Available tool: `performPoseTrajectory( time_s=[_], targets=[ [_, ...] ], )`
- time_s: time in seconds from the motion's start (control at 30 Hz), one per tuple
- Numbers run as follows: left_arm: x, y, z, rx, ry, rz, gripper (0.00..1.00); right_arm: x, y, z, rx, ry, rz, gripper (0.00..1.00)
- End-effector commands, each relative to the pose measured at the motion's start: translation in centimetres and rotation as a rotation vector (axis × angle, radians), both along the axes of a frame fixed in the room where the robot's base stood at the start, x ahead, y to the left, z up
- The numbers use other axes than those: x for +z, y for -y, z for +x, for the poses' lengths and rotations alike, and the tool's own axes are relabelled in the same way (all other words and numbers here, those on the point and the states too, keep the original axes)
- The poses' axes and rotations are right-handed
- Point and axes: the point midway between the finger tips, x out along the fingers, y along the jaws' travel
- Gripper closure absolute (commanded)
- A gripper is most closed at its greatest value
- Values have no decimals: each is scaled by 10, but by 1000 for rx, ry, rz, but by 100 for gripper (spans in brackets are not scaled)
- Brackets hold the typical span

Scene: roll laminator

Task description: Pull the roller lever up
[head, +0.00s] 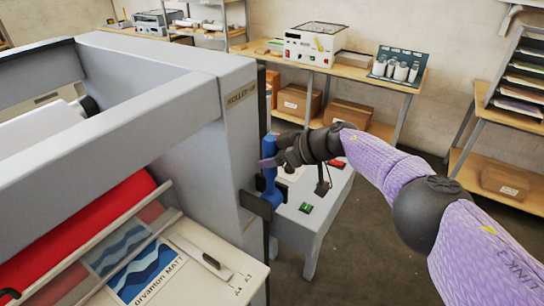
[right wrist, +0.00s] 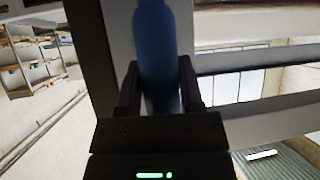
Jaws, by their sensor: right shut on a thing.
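The roller lever (head: 269,186) is a blue handle on the right side face of the grey laminator (head: 232,150), standing roughly upright beside a dark mount. My right gripper (head: 268,163) reaches in from the right and is shut on the lever's upper part. In the right wrist view the blue lever (right wrist: 158,55) stands between the two dark fingers (right wrist: 157,90). A "ROLLER UP" style label (head: 241,94) sits on the machine's side, above the lever. My left gripper is not in view.
The laminator holds a red roll (head: 85,232) and a printed blue sheet (head: 140,268) at its front. Shelves with boxes (head: 350,115) line the back wall. Floor on the right is clear.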

Motion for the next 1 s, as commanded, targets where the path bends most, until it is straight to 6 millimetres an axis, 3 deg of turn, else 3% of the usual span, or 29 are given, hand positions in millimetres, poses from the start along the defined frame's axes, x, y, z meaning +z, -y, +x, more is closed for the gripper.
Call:
performPoseTrajectory(
  time_s=[0.1, 0.13, 0.3, 0.57, 0.67, 0.8, 1.0],
  targets=[
    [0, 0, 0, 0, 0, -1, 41, 0, 0, 0, 1, 0, 0, 100],
    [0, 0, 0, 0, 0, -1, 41, 0, 0, 0, 1, 0, 0, 48],
    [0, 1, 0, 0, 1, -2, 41, 0, 0, 0, 1, 0, 0, 17],
    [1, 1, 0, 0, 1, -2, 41, 0, 0, 0, 1, 0, 0, 17],
    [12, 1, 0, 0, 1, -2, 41, 7, 6, -2, 1, -1, -1, 17],
    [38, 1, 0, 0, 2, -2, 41, 24, 25, -11, 0, 0, 0, 17],
    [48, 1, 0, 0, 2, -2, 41, 41, 58, -27, 1, 1, -2, 17]
  ],
)
